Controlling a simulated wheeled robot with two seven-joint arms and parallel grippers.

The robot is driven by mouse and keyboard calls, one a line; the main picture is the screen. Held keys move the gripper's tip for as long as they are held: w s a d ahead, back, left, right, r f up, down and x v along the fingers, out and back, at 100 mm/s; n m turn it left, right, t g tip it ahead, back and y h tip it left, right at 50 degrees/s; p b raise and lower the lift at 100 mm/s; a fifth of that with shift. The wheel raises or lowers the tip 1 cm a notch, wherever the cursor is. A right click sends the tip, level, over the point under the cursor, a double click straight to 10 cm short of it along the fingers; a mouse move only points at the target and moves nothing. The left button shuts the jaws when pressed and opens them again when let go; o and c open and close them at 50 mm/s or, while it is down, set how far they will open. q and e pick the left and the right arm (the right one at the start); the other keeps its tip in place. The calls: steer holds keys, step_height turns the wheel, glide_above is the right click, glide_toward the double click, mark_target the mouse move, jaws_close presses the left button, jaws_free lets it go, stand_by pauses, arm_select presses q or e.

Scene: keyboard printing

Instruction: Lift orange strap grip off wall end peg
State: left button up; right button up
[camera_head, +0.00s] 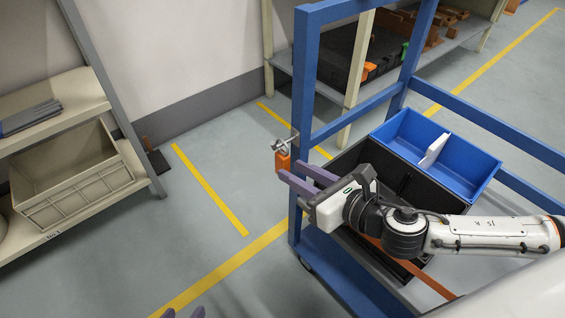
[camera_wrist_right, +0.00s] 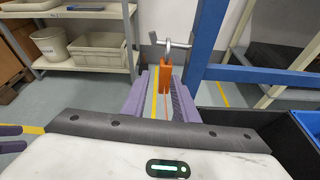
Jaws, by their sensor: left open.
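The orange strap grip (camera_head: 283,162) hangs from a metal peg (camera_head: 286,143) on the blue cart's corner post. In the right wrist view the orange grip (camera_wrist_right: 165,79) hangs below the metal peg (camera_wrist_right: 170,47), lined up between my right fingertips. My right gripper (camera_head: 298,174) is open, its purple fingers pointing at the grip; the head view shows the grip just beyond the tips, and I cannot tell if they touch. My left gripper (camera_head: 184,313) is open and empty at the bottom edge, with only its fingertips showing.
The blue cart frame (camera_head: 304,90) stands close beside my right gripper. A black bin (camera_head: 352,160) and a blue bin (camera_head: 470,165) sit on it. A shelf with a beige crate (camera_head: 70,185) is at left.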

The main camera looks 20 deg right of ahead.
mark_target(286, 164)
steer(key=shift+w+d+n, duration=0.2)
steer(key=shift+w+n, duration=0.15)
steer(key=shift+n, duration=0.05)
steer(key=b+x, duration=0.1)
steer(key=x, duration=0.2)
steer(key=shift+w+a, duration=0.1)
steer(key=shift+w, duration=0.25)
arm_select(q)
steer(key=shift+w+d+f+m+g+h+b, duration=0.1)
steer(key=shift+d+f+m+g+h+b, duration=0.15)
steer(key=shift+d+b, duration=0.3)
steer(key=shift+w+d+f+m+g+h+b, duration=0.15)
steer(key=shift+d+f+g+b, duration=0.15)
steer(key=shift+b, duration=0.3)
arm_select(e)
steer(key=x, duration=0.6)
steer(key=shift+f, duration=0.2)
steer(key=shift+c, duration=0.6)
jaws_close()
